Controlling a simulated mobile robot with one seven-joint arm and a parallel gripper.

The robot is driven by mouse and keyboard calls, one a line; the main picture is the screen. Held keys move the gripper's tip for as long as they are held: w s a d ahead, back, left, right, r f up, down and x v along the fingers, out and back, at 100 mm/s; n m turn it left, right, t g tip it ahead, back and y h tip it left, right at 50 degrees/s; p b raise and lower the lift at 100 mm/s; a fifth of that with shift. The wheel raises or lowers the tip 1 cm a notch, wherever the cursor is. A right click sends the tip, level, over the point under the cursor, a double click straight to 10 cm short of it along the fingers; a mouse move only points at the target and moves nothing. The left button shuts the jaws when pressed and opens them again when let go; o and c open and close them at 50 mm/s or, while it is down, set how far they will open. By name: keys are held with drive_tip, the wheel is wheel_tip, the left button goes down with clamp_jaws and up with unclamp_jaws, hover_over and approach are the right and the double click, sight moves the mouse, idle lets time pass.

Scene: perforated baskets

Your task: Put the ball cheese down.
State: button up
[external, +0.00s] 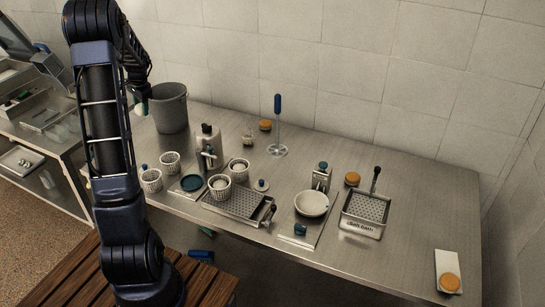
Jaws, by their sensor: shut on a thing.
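My gripper (141,105) is at the left, in front of the grey bucket (170,110), partly hidden by my own arm. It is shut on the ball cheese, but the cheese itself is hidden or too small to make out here. Round orange cheese-like pieces lie elsewhere: one (265,125) near the wall, one (352,179) beside the square perforated basket (366,212), and one (449,283) on a white board (447,262) at the right end. I cannot tell their exact shape.
The steel table (400,250) holds several white perforated cups (151,181), a perforated tray (240,205), a white bowl (311,204) and a metal canister (208,142). A blue-handled tool (278,125) stands upright near the back. The right part of the table is mostly clear.

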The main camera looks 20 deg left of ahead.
drive_tip(key=d+x, duration=0.1)
drive_tip(key=x, duration=0.4)
drive_tip(key=d+x, duration=0.1)
drive_tip(key=x, duration=0.5)
drive_tip(key=s+d+f+x, duration=0.1)
drive_tip(key=d+x, duration=0.1)
drive_tip(key=x, duration=0.4)
drive_tip(key=shift+a+f, duration=0.1)
drive_tip(key=shift+f, duration=0.1)
drive_tip(key=shift+f, duration=0.1)
drive_tip(key=o, duration=1)
drive_tip(key=w+v, duration=0.1)
drive_tip(key=v, duration=1.1)
drive_tip(key=s+d+r+n+t+h, duration=0.1)
drive_tip(key=s+d+r, duration=0.4)
drive_tip(key=d+r, duration=0.55)
drive_tip(key=s+d+r+n+t, duration=0.1)
drive_tip(key=s+d+r, duration=0.5)
drive_tip(key=d, duration=0.8)
drive_tip(key=s+d+r+t, duration=0.1)
drive_tip(key=s+d, duration=0.7)
drive_tip(key=s, duration=0.1)
drive_tip(key=s+d+r+n+t+h, duration=0.1)
drive_tip(key=s+d+r, duration=0.1)
drive_tip(key=s+d, duration=0.6)
drive_tip(key=shift+s+d+r+h, duration=0.2)
drive_tip(key=shift+s+r+h, duration=0.15)
drive_tip(key=shift+s, duration=0.8)
